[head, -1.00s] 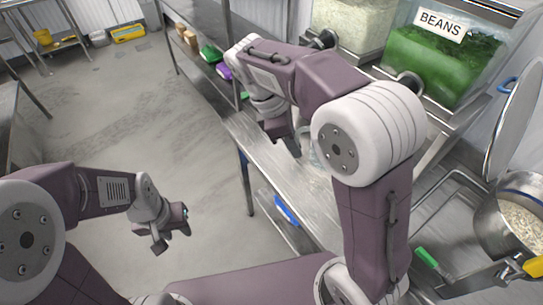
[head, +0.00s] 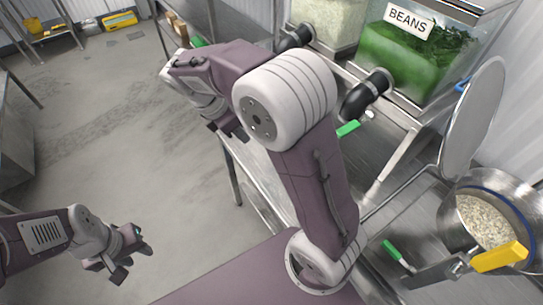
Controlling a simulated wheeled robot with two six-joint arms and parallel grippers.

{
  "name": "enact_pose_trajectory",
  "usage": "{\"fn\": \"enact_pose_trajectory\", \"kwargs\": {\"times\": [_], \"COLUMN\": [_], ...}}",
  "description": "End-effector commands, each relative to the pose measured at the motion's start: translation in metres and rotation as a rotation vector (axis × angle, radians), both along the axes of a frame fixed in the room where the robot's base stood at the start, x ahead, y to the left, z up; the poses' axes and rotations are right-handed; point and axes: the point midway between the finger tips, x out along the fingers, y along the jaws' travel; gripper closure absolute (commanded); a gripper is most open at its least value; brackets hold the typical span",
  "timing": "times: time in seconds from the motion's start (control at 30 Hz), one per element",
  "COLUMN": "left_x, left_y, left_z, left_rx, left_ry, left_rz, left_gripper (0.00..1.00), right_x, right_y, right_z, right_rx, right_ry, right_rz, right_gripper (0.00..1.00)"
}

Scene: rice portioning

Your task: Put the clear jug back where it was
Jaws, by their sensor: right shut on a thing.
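My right gripper (head: 231,125) points down above the edge of the steel counter, partly covered by its own arm. It is shut on the clear jug, which my large elbow joint hides in the head view. My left gripper (head: 130,262) is open and empty over the bare floor at the lower left.
A clear bin labelled BEANS (head: 413,66) and a bin of pale grains (head: 328,18) stand at the back, with dark spouts below. A steel pot (head: 452,207) of rice with a raised lid (head: 472,120) is at right.

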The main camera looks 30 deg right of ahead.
Motion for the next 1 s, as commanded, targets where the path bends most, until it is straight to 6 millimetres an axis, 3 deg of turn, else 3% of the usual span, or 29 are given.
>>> {"fn": "enact_pose_trajectory", "kwargs": {"times": [0.3, 0.53, 0.73, 1.0], "left_x": [0.0, 0.0, 0.0, 0.0], "left_y": [0.0, 0.0, 0.0, 0.0], "left_z": [-0.023, -0.033, -0.031, -0.021], "left_rx": [0.0, 0.0, 0.0, 0.0], "left_ry": [0.0, 0.0, 0.0, 0.0], "left_rz": [0.0, 0.0, 0.0, 0.0], "left_gripper": [0.64, 0.64, 0.64, 0.64], "right_x": [-0.02, -0.04, -0.034, 0.02], "right_y": [-0.077, -0.119, -0.116, -0.068], "right_z": [-0.054, -0.068, -0.071, -0.114], "right_rx": [0.001, -0.001, -0.001, -0.001], "right_ry": [0.0, -0.002, 0.001, 0.003], "right_rz": [-0.069, -0.192, -0.198, -0.197], "right_gripper": [1.0, 1.0, 1.0, 1.0]}}
